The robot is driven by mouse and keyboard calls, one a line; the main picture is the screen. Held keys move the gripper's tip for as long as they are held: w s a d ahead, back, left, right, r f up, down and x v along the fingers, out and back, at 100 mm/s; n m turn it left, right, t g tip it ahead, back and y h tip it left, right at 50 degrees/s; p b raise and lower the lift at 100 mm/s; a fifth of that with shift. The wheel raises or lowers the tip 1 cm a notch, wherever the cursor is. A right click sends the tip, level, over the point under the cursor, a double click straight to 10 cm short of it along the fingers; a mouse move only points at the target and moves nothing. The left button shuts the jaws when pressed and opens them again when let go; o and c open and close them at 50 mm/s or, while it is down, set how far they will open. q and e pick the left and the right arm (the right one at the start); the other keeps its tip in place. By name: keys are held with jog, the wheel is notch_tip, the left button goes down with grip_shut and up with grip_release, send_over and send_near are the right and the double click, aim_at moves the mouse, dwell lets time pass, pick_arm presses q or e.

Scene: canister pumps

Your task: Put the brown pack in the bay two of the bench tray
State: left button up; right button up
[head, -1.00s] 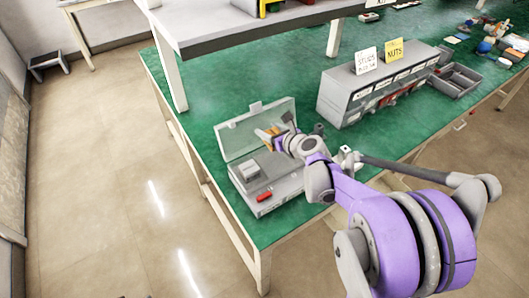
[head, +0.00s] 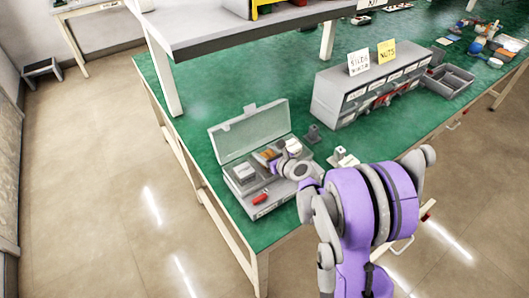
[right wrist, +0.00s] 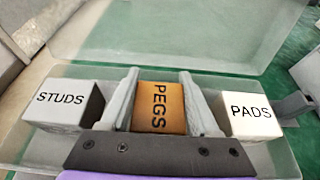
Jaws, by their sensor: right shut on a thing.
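The brown pack (right wrist: 158,108), marked PEGS, is between the two fingers of my right gripper (right wrist: 157,80), which is shut on it. In the head view the brown pack (head: 267,154) is low at the open grey tray (head: 275,203) with a raised clear lid. The pack sits in the middle, between a white pack marked STUDS (right wrist: 62,104) and one marked PADS (right wrist: 250,115). The gripper hides the pack's lower part and the bay floor, so I cannot tell whether it touches the floor. My left gripper is not in view.
The clear lid (head: 249,132) stands up behind the packs. A red item (head: 260,199) lies at the tray's front. A grey drawer unit (head: 350,100) with STUDS and NUTS cards and a dark compartment tray (head: 458,84) stand to the right. The green bench left of the lid is clear.

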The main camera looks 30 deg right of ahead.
jog(key=o, duration=1.4)
jog(key=shift+f, duration=0.1)
